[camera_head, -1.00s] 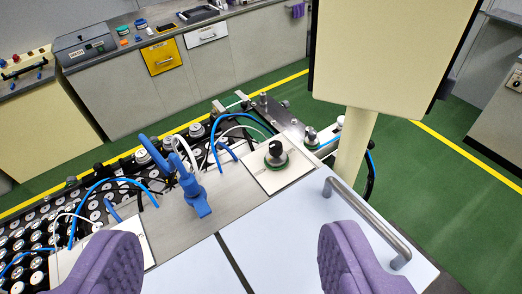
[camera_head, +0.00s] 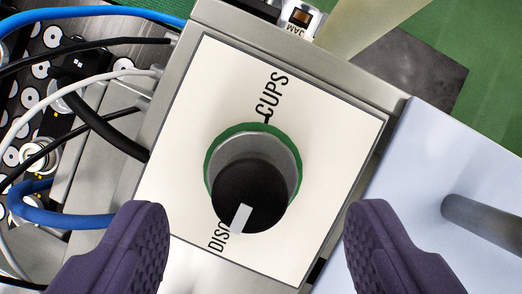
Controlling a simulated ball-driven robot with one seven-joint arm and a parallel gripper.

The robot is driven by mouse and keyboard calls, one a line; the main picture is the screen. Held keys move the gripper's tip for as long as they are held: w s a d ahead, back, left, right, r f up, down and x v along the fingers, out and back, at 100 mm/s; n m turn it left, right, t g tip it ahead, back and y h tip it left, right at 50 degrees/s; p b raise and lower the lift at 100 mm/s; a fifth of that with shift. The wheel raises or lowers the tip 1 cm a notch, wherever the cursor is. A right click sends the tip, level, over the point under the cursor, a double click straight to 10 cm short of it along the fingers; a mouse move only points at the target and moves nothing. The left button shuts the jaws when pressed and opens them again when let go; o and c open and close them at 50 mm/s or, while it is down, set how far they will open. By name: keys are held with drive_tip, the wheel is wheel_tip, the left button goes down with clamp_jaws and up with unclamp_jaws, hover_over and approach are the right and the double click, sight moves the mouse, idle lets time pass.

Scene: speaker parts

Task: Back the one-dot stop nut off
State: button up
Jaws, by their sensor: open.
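My gripper (camera_head: 257,213) is open, with its two purple padded fingers wide apart at the bottom of the view. Between and beyond the fingers is a black round knob (camera_head: 245,185) with a white pointer mark, on a grey cylinder with a green ring (camera_head: 228,137) around its base. The pointer is at the lower left, by the partly covered label "DISC". The knob stands on a cream plate (camera_head: 335,135) that also reads "CUPS". The fingers appear apart from the knob. I cannot make out a one-dot stop nut in this view.
Blue, black and white cables (camera_head: 75,215) run along the left, near a perforated bed (camera_head: 25,120). A small amber-windowed unit (camera_head: 300,17) marked "JAM" is at the top. A pale panel (camera_head: 430,150) with a metal bar handle (camera_head: 485,220) lies to the right.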

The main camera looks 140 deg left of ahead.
drive_tip(key=shift+w+x, duration=0.2)
drive_tip(key=shift+x, duration=1)
drive_tip(key=shift+f, duration=0.2)
drive_tip(key=shift+c, duration=0.2)
drive_tip(key=c, duration=1)
drive_tip(key=shift+n, duration=0.3)
